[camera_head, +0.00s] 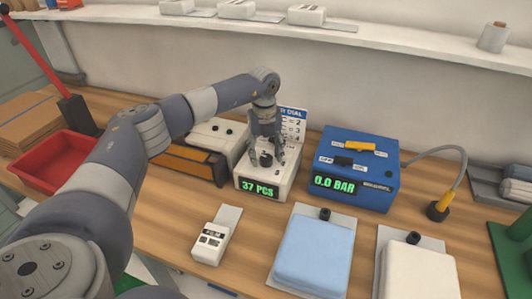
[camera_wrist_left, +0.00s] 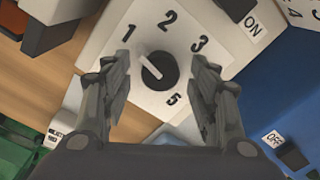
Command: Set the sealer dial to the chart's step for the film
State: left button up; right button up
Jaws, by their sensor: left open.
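The dial (camera_wrist_left: 159,72) is a dark round knob on the white top of a box, with 1, 2, 3 and 5 printed around it. Its pale pointer line is toward the 1. The white box (camera_head: 246,168) has a green "37 PCS" display. My left gripper (camera_head: 266,158) is open above the box, pointing down. In the left wrist view its fingers (camera_wrist_left: 162,88) stand on either side of the knob, apart from it. The chart (camera_head: 294,124), headed "DIAL", stands behind, partly hidden by my arm. A white handheld thing with a "FILM" label (camera_head: 212,239) lies in front. My right gripper is not in view.
A blue box (camera_head: 365,150) reading "0.0 BAR" stands just right of the dial box. A blue pack (camera_head: 314,252) and a white pack (camera_head: 420,275) lie in front. A red tray (camera_head: 48,172) is at left. Bare wood shows around the film-labelled thing.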

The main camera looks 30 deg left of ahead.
pick_arm(q)
jog(key=shift+f, duration=0.4)
jog(key=c, duration=1.1)
jog(key=shift+o, duration=0.2)
